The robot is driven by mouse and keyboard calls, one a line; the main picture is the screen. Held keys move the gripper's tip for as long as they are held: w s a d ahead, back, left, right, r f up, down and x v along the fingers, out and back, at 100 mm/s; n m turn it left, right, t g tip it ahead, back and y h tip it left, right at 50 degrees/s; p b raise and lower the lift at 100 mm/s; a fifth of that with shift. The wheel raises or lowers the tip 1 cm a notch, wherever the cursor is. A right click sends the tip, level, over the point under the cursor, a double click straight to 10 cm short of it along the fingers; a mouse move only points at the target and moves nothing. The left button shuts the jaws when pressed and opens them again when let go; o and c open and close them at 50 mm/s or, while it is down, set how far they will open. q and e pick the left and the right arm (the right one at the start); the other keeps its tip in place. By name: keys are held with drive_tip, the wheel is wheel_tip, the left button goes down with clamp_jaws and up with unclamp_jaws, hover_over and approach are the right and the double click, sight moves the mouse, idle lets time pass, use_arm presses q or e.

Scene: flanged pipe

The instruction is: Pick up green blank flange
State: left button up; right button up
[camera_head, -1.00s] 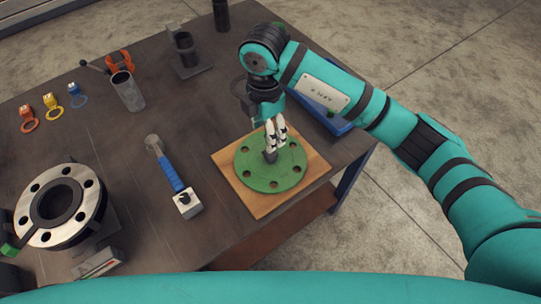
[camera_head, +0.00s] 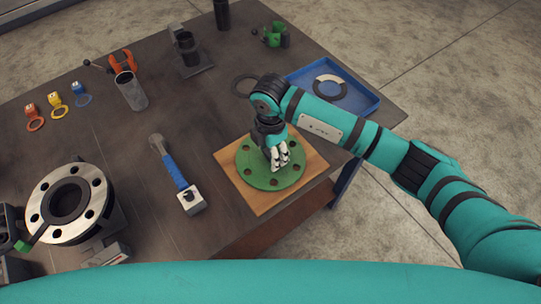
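The green blank flange (camera_head: 254,174) is a round green disc with several bolt holes around its rim. It lies flat on a square wooden board (camera_head: 264,206) near the table's right front corner. My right gripper (camera_head: 278,165) points down over the middle of the flange, its pale fingers at or just above the top face. The fingers hide the grey knob at the flange's centre, and I cannot tell whether they are closed on it. My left gripper is not in view.
A flanged pipe end (camera_head: 42,213) stands at the left. A blue tray (camera_head: 366,103) holds a ring gasket behind my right arm. A metal cup (camera_head: 130,92) stands farther back. The table between hammer and cup is clear.

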clamp_jaws()
drive_tip(key=shift+w+r, duration=0.1)
drive_tip(key=shift+r, duration=0.1)
idle(0.4)
